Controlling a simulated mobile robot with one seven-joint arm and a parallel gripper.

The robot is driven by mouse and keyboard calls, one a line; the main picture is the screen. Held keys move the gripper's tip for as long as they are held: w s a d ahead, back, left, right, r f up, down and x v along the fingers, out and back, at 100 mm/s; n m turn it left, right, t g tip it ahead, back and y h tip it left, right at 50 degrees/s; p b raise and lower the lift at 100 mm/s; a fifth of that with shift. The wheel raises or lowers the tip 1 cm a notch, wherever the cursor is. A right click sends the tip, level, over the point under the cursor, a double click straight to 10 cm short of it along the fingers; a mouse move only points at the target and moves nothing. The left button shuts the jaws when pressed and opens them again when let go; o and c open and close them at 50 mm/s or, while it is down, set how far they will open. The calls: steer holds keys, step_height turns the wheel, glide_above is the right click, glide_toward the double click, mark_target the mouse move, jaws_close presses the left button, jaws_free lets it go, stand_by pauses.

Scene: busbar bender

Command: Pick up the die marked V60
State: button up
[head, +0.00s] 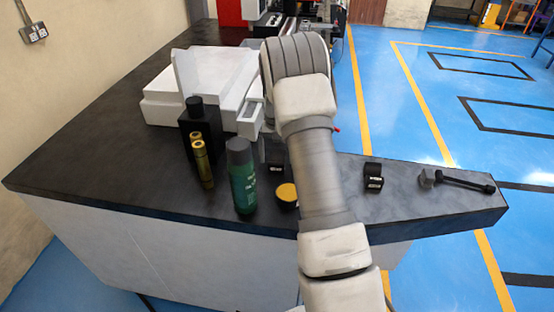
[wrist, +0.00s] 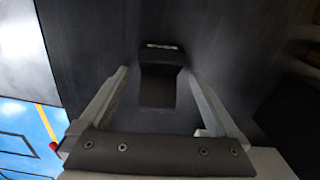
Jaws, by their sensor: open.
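In the wrist view, a black die (wrist: 161,62) with a small white marking on its top edge stands on the dark surface. My gripper (wrist: 156,76) is open, its two fingers spread on either side of the die with gaps, not visibly touching it. The marking is too blurred to read. In the head view, one black die (head: 373,178) with a white label stands on the bench right of my arm. Another dark labelled block (head: 275,157) shows at the arm's left edge. I cannot read V60 on either. My gripper is hidden behind my arm there.
On the dark bench (head: 95,160), left of my arm, stand a green bottle (head: 242,180), an amber-topped tin (head: 287,194), brass cylinders (head: 202,162), a black bottle (head: 196,122) and a white machine (head: 205,85). A black-handled tool (head: 460,182) lies near the right end.

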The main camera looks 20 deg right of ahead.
steer(key=shift+f, duration=0.55)
jaws_close()
steer(key=shift+w+r, duration=0.1)
